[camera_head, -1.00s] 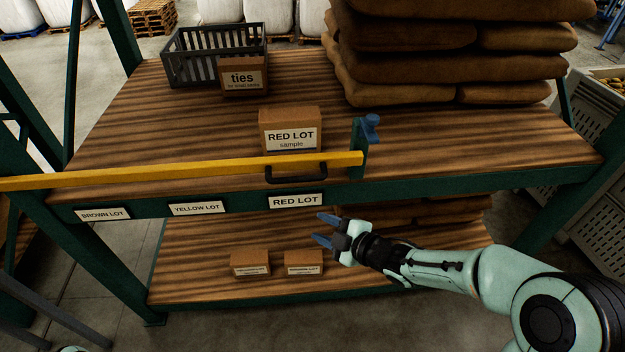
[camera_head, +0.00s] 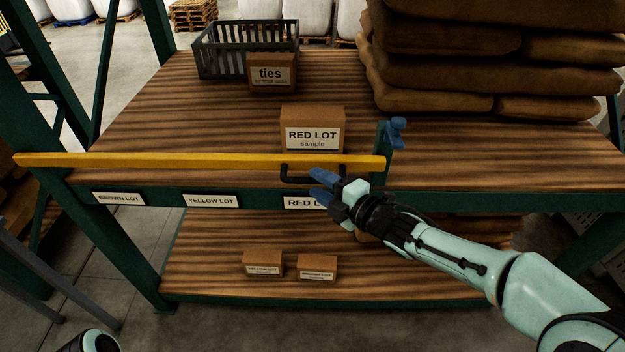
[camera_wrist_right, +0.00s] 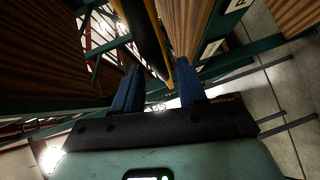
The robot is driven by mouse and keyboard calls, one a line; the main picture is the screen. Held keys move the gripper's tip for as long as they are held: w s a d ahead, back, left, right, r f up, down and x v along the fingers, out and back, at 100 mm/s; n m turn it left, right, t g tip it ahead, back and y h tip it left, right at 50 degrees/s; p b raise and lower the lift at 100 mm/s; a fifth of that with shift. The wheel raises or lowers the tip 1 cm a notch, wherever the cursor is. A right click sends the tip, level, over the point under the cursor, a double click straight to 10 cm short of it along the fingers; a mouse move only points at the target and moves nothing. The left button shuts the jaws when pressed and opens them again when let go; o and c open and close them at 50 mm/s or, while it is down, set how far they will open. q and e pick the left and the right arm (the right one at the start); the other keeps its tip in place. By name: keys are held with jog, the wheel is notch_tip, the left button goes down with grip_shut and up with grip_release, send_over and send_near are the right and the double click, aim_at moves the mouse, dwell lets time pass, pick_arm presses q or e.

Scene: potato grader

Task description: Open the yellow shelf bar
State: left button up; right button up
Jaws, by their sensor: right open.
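The yellow shelf bar (camera_head: 200,161) lies level across the front of the upper shelf. Its right end meets a short green post with a blue knob (camera_head: 396,133). A black handle (camera_head: 285,174) hangs on the bar near that end. My right gripper (camera_head: 321,184) is open, just below the bar, its blue fingertips close to the handle and partly over it. In the right wrist view the black handle (camera_wrist_right: 146,38) shows ahead of and between the two spread fingers (camera_wrist_right: 158,78), with the yellow bar (camera_wrist_right: 171,65) beside it. Contact cannot be told. My left gripper is not in view.
A RED LOT box (camera_head: 312,128) stands close behind the bar. Farther back are a ties box (camera_head: 272,74), a grey crate (camera_head: 205,60) and stacked brown sacks (camera_head: 440,75). The green shelf edge (camera_head: 160,197) carries lot labels. Two small boxes stand on the lower shelf.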

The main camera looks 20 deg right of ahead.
jog(key=shift+x, duration=1.4)
grip_shut()
